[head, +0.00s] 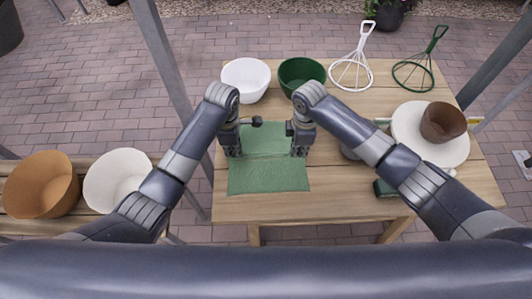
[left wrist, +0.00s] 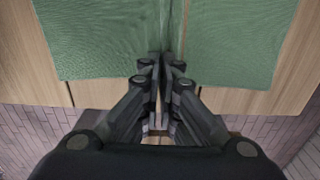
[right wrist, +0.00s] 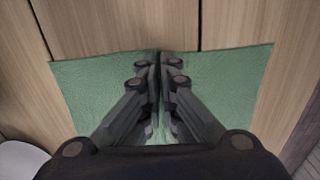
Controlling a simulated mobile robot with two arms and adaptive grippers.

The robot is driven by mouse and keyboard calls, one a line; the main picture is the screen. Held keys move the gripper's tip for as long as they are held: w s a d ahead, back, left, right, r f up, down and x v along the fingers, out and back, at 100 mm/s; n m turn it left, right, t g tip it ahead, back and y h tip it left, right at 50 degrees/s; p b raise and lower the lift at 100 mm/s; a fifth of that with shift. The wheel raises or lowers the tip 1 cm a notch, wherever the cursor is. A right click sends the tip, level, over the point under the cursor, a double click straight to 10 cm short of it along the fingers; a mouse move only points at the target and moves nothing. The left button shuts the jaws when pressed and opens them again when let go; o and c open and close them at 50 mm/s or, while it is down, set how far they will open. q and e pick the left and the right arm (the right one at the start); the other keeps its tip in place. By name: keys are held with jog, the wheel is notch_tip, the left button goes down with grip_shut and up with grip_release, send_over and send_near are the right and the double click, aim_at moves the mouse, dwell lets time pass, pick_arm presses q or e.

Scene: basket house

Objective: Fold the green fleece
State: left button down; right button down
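The green fleece (head: 268,178) lies on the wooden table, with a raised crease running left to right across its middle. My left gripper (head: 233,153) is at the fleece's left edge. In the left wrist view (left wrist: 165,60) its fingers are together on the crease, with the fleece (left wrist: 240,40) spread on both sides. My right gripper (head: 300,152) is at the right edge. In the right wrist view (right wrist: 158,55) its fingers are together at the fleece's edge (right wrist: 225,68). The cloth between the fingertips is mostly hidden.
A white bowl (head: 245,78) and a green bowl (head: 302,76) stand behind the fleece. Two whisk-like tools, one white (head: 352,70) and one green (head: 415,70), lie at the back right. Bare wood lies in front.

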pick_arm(q)
jog(key=shift+a, duration=0.1)
pick_arm(e)
jog(key=shift+d, duration=0.1)
dwell(0.3)
